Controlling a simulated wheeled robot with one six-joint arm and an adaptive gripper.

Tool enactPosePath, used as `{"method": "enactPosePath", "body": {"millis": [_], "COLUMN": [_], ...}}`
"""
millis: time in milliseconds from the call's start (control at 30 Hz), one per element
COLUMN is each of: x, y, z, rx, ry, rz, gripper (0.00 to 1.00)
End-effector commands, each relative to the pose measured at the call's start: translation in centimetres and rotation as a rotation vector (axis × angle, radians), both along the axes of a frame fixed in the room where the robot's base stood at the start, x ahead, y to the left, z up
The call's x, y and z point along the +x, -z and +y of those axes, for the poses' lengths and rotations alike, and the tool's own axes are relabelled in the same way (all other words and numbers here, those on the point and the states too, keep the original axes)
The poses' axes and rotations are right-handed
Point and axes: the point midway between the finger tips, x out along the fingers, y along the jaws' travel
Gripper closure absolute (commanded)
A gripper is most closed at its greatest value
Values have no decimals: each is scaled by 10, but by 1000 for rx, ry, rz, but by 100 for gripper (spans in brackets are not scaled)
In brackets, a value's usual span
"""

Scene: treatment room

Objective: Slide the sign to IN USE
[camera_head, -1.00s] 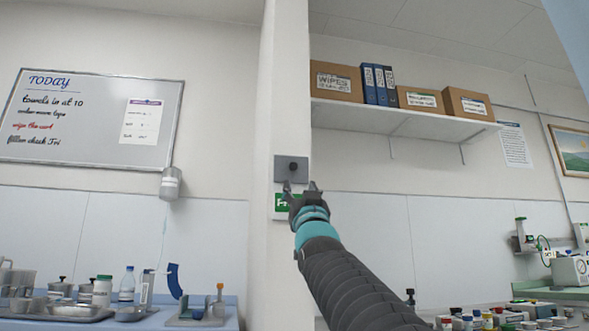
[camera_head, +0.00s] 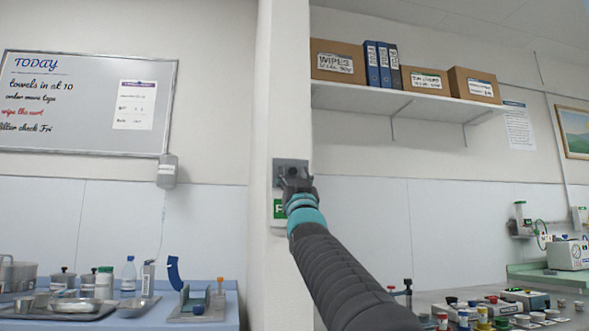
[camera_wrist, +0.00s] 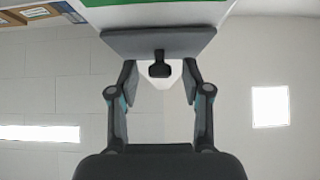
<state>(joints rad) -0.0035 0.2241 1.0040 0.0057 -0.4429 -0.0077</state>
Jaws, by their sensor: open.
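The sign's grey plate (camera_head: 279,170) is on the front of the white pillar, with a green panel (camera_head: 279,209) just below it. In the wrist view the plate (camera_wrist: 185,42) spans the top centre, and a dark knob (camera_wrist: 160,68) stands out from it. My gripper (camera_head: 297,178) is in front of the plate and hides part of it in the head view. In the wrist view my gripper (camera_wrist: 160,78) is open, one finger on each side of the knob, with gaps showing between. The wording on the sign is not readable.
A shelf (camera_head: 420,101) with boxes and binders is to the right of the pillar (camera_head: 264,120). A whiteboard (camera_head: 80,140) hangs at the left. Counters with bottles, trays and small vessels stand low on both sides. The space around the plate is clear.

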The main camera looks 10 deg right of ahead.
Motion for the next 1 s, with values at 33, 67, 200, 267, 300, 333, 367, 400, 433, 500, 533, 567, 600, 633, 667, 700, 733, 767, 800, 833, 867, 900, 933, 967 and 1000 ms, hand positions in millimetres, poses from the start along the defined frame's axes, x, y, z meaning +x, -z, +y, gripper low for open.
{"method": "enactPosePath", "body": {"millis": [33, 67, 200, 267, 300, 333, 367, 400, 433, 500, 533, 567, 600, 633, 667, 700, 733, 767, 800, 833, 867, 900, 933, 967, 1000], "x": [0, 0, 0, 0, 0, 0, 0, 0, 0, 0, 0, 0, 0, 0, 0, 0, 0, 0, 0, 0, 0, 0, 0, 0, 0], "y": [-1, 0, 0, 0, 0, 0, 0, 0, 0, 0, 0, 0, 0, 0, 0, 1, 2, 3, 6, 9, 12, 17, 22, 26, 33], "z": [0, 0, 0, 0, 0, 0, 0, 0, 0, 0, 0, 0, 0, 0, 0, 0, 0, 0, 0, 0, 0, 0, 0, 0, 0], "rx": [0, 0, 0, 0, 0, 0, 0, 0, 0, 0, 0, 0, 0, 0, 0, 0, 0, 0, 0, 0, 0, 0, 0, 0, 0], "ry": [0, 0, 0, 0, 0, 0, 0, 0, 0, 0, 0, 0, 0, 0, 0, 0, 0, 0, 0, 0, 0, 0, 0, 0, 0], "rz": [0, 0, 0, 0, 0, 0, 0, 0, 0, 0, 0, 0, 0, 0, 0, 0, 0, 0, 0, 0, 0, 0, 0, 0, 0], "gripper": [51, 51, 51, 51, 61, 69, 76, 86, 94, 100, 100, 100, 100, 100, 100, 100, 100, 100, 100, 100, 100, 100, 100, 100, 100]}}
